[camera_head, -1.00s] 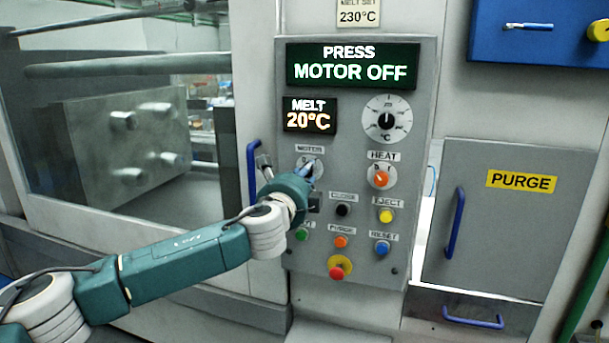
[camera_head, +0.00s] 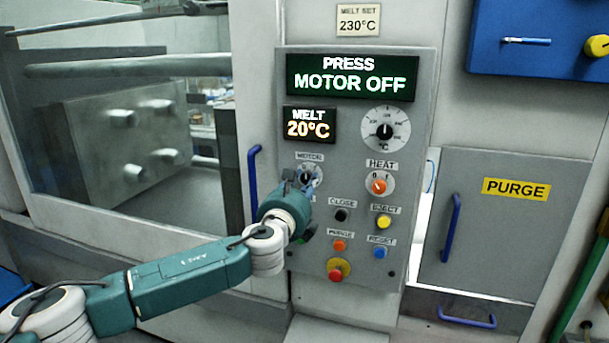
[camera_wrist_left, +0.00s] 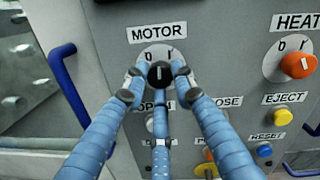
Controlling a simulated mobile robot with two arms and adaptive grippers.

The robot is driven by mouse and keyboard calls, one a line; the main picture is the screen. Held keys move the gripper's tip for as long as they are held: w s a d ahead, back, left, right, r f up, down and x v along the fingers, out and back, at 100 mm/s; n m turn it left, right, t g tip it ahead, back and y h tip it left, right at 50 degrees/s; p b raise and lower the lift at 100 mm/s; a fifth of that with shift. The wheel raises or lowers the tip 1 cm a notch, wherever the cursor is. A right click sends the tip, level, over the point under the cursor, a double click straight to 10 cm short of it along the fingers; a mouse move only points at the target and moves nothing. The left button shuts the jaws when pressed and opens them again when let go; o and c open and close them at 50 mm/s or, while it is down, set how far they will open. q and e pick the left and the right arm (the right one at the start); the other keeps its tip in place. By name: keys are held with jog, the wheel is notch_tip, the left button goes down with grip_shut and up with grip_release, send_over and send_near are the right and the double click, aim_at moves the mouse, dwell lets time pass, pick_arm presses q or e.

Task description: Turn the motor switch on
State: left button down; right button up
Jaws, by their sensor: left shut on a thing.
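The motor switch (camera_wrist_left: 159,72) is a black knob with a white mark on a pale round plate under the MOTOR label. The plate carries 0 and I marks; the white mark points roughly upward, and I cannot tell exactly which mark it meets. My left gripper (camera_wrist_left: 160,88) is shut on the knob, with blue fingers on both sides and one below. In the head view, my left gripper (camera_head: 299,187) reaches the motor switch (camera_head: 312,172) from the lower left and partly covers it. The display (camera_head: 353,76) reads PRESS MOTOR OFF. My right gripper is not in view.
The orange heat knob (camera_head: 379,187) is to the right. Below are the black close button (camera_head: 341,215), yellow eject button (camera_head: 384,221), blue reset button (camera_head: 380,253) and red emergency button (camera_head: 336,274). A blue door handle (camera_head: 253,183) stands left of the panel.

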pick_arm(q)
jog(key=m+p, duration=0.2)
jog(key=m, duration=0.2)
jog(key=shift+r+p, duration=0.15)
jog(key=shift+p, duration=0.25)
jog(key=shift+m+h+p, duration=0.3)
jog(key=shift+m+p, duration=0.25)
jog(key=shift+m, duration=0.95)
jog(key=c, duration=1.4)
grip_release()
jog(key=shift+s+f, duration=0.1)
jog(key=shift+f, duration=0.1)
jog(key=v, duration=1.1)
jog(key=shift+s+a, duration=0.2)
jog(key=shift+s, duration=0.15)
